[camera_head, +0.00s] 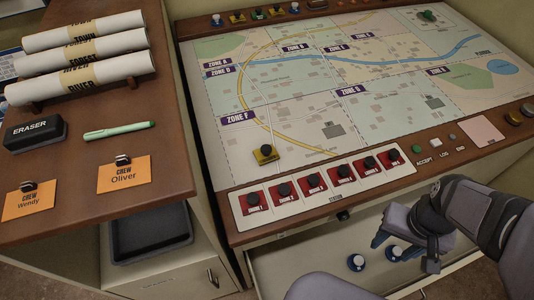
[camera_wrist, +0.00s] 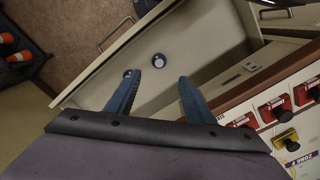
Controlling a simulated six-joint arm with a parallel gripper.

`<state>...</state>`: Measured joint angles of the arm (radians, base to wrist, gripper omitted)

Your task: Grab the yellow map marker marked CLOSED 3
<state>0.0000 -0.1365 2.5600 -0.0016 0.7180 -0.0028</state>
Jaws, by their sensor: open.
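A yellow map marker (camera_head: 265,153) with a dark knob stands on the map's lower left, beside ZONE F. Its lettering is too small to read. It also shows at the right edge of the wrist view (camera_wrist: 286,138). More yellow markers (camera_head: 237,17) stand among others on the far ledge, also unreadable. My gripper (camera_head: 390,243) is over the open drawer at the front, to the right of and apart from the yellow marker. In the wrist view its blue fingers (camera_wrist: 156,88) are spread with nothing held between them.
The drawer (camera_head: 290,268) holds blue round markers (camera_head: 356,262). A row of red markers (camera_head: 314,183) on a pale strip lies between the drawer and the map (camera_head: 290,110). Rolled maps (camera_head: 85,40) and an eraser (camera_head: 33,133) are on the left desk.

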